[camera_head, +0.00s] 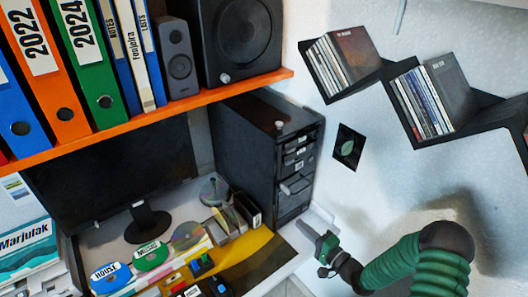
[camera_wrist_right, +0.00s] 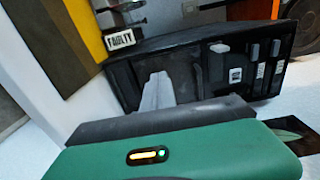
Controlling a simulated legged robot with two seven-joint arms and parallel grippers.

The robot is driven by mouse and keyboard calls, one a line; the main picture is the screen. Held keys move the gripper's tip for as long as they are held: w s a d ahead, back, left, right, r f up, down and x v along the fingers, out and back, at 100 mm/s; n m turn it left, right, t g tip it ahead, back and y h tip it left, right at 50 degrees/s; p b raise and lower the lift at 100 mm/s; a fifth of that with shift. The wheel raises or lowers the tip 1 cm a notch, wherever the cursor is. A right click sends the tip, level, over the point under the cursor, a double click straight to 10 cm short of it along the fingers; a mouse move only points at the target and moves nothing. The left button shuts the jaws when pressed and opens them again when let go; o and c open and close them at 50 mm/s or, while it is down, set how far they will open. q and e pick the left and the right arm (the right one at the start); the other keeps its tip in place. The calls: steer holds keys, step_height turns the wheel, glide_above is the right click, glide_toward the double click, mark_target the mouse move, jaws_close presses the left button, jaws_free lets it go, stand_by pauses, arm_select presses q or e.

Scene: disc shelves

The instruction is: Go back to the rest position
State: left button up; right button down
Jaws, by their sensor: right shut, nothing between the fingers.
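My right gripper (camera_head: 311,232) is at the lower right of the head view, at the end of my green ribbed right arm. Its fingers point up and left, near the desk's right edge and in front of the black computer tower (camera_head: 262,150). In the wrist view its grey fingers (camera_wrist_right: 157,92) are shut and nothing is held between them. The tower (camera_wrist_right: 220,62) lies beyond them in that view. My left gripper is in neither view.
Black zigzag shelves with discs (camera_head: 425,100) hang on the right wall. An orange shelf (camera_head: 150,123) carries binders and speakers above the monitor (camera_head: 115,175). Loose discs (camera_head: 112,277) and small items lie on the desk.

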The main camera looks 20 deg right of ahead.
steer(key=s+a+r+n+g+h, duration=0.2)
steer(key=s+a+n+g, duration=0.1)
steer(key=s, duration=0.4)
steer(key=s+a+r+n+g+h+p, duration=0.1)
steer(key=s+a+r+n+g+h, duration=0.1)
steer(key=s+n+g, duration=0.4)
steer(key=s+a+r+n+g+h+p, duration=0.1)
steer(key=s+a+r+n+g+h, duration=0.1)
steer(key=s, duration=0.7)
steer(key=shift+s+a+r+n+g+h, duration=0.45)
steer(key=shift+a+n+g, duration=0.65)
steer(key=shift+n+g, duration=0.3)
steer(key=shift+w+f, duration=0.1)
steer(key=shift+w, duration=0.15)
